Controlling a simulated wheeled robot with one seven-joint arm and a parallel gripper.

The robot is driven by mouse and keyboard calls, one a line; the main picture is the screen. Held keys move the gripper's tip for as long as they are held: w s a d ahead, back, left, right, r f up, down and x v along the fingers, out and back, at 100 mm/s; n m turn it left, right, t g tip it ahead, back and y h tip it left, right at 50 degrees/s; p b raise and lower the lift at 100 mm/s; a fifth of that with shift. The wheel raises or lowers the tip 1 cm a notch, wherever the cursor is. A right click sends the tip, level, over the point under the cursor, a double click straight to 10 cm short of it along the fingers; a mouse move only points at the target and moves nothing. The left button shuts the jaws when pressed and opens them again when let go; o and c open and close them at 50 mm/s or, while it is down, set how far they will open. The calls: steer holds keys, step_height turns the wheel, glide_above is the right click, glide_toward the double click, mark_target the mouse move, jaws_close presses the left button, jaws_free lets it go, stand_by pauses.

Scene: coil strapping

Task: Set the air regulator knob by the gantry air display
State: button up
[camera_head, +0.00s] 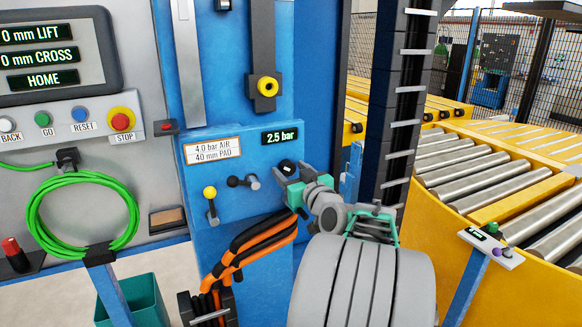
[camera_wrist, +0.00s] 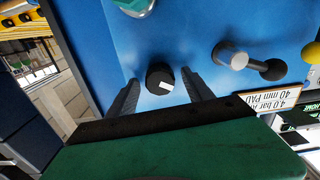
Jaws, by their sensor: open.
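The air regulator knob (camera_head: 287,166) is a small black knob on the blue gantry panel. In the wrist view the knob (camera_wrist: 159,78) shows a white mark on its face. The air display (camera_head: 283,136) above the knob reads 2.5 bar. A label (camera_head: 212,149) left of the display reads 4.0 bar AIR, 40 mm PAD. My gripper (camera_head: 285,177) is at the knob, open, with one finger on each side of it. In the wrist view a gap of blue panel shows between the knob and each finger. The display is hidden in the wrist view.
A grey-and-black lever (camera_head: 243,182) and a yellow-knobbed lever (camera_head: 210,204) sit left of the knob. A yellow knob (camera_head: 267,87) is higher up. A control panel (camera_head: 60,120) with buttons stands at left, and a roller conveyor (camera_head: 490,165) at right.

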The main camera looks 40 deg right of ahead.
steer(key=shift+c, duration=0.3)
jaws_close()
stand_by(0.4)
steer(key=shift+m+b, duration=0.4)
steer(key=shift+m, duration=0.1)
steer(key=shift+f+m+b, duration=0.1)
steer(key=shift+m+b, duration=0.25)
steer(key=shift+m, duration=0.35)
steer(key=m+b, duration=0.1)
steer(key=m, duration=0.8)
steer(key=shift+m, duration=0.3)
